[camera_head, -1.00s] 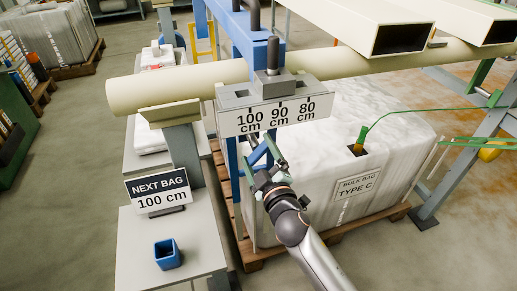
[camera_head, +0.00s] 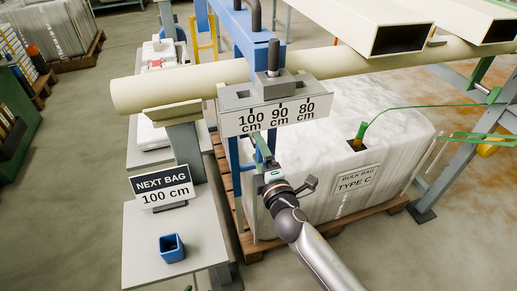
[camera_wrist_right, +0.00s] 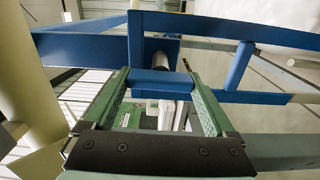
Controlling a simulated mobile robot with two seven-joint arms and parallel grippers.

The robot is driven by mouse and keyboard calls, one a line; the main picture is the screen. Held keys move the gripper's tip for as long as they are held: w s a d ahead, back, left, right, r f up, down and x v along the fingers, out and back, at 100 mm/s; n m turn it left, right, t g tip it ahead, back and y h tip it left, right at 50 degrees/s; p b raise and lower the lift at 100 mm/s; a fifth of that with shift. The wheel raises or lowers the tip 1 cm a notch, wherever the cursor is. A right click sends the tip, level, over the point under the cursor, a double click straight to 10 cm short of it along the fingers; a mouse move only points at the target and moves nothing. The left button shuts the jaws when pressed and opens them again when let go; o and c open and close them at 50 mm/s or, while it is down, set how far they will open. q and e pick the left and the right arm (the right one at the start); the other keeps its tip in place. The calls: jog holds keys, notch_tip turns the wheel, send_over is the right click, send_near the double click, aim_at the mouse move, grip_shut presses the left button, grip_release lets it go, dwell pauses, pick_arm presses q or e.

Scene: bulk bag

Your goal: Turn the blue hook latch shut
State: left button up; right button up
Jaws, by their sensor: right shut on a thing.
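The blue hook latch (camera_wrist_right: 155,83) shows in the right wrist view as a short blue piece between my green fingertips, in front of a blue frame (camera_wrist_right: 95,47). My right gripper (camera_wrist_right: 158,80) is shut on it, with one finger on each side. In the head view my right gripper (camera_head: 264,153) is just below the white 100/90/80 cm scale (camera_head: 275,117), beside the blue uprights. There the latch is mostly hidden by the scale and the gripper, so its exact angle cannot be told. My left gripper is not in view.
A grey block with a black handle (camera_head: 273,80) sits above the scale. A cream pipe (camera_head: 180,88) crosses behind. The white bulk bag (camera_head: 400,140) stands on a pallet at the right. A "NEXT BAG 100 cm" sign (camera_head: 163,189) and blue cup (camera_head: 171,248) stand on a grey table.

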jog(key=shift+r, duration=0.1)
dwell(0.5)
jog(key=o, duration=1.1)
jog(key=shift+c, duration=0.2)
jog(key=v, duration=1.2)
jog(key=shift+s, duration=0.2)
jog(key=shift+d, duration=0.1)
